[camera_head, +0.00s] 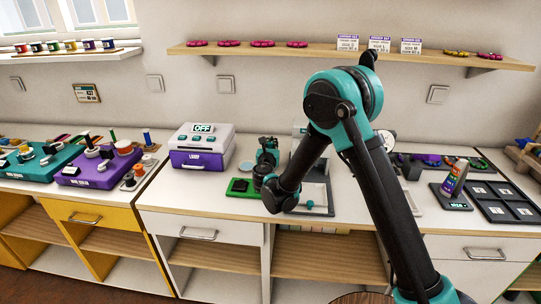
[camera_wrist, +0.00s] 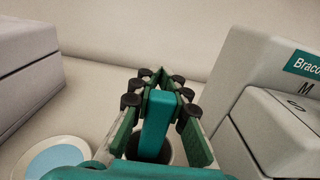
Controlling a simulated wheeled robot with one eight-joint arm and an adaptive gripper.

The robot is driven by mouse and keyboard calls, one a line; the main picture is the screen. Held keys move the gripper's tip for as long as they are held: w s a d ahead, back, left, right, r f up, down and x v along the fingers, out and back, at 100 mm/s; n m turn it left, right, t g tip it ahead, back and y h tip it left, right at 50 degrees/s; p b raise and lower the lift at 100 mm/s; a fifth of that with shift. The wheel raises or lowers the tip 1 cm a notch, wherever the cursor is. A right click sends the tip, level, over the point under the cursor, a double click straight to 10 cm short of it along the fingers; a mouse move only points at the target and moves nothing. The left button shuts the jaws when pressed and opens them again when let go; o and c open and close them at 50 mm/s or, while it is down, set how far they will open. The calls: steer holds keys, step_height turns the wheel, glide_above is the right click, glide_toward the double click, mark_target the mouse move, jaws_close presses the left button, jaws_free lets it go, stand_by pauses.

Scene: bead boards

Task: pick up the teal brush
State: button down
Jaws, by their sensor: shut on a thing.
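The teal brush (camera_wrist: 156,122) shows in the wrist view as an upright teal bar between the green fingers of my gripper (camera_wrist: 161,84). The fingers are shut on it from both sides. A dark round opening with a pale rim (camera_wrist: 174,152) shows just behind and below the bar; I cannot tell whether the brush stands in it. In the head view my gripper (camera_head: 267,150) is over the back of the white counter, right of the purple and grey device.
The purple and grey device (camera_head: 200,158) reading OFF stands to the left. A pale dish with a blue centre (camera_wrist: 60,158) lies close by. Grey labelled boxes (camera_wrist: 262,92) stand close on the right in the wrist view. A green mat (camera_head: 238,193) lies in front. A shelf (camera_head: 340,57) runs above.

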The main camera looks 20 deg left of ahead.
stand_by(0.3)
step_height(320, 180, up, 20)
stand_by(0.6)
steer(key=shift+f, duration=0.1)
stand_by(1.6)
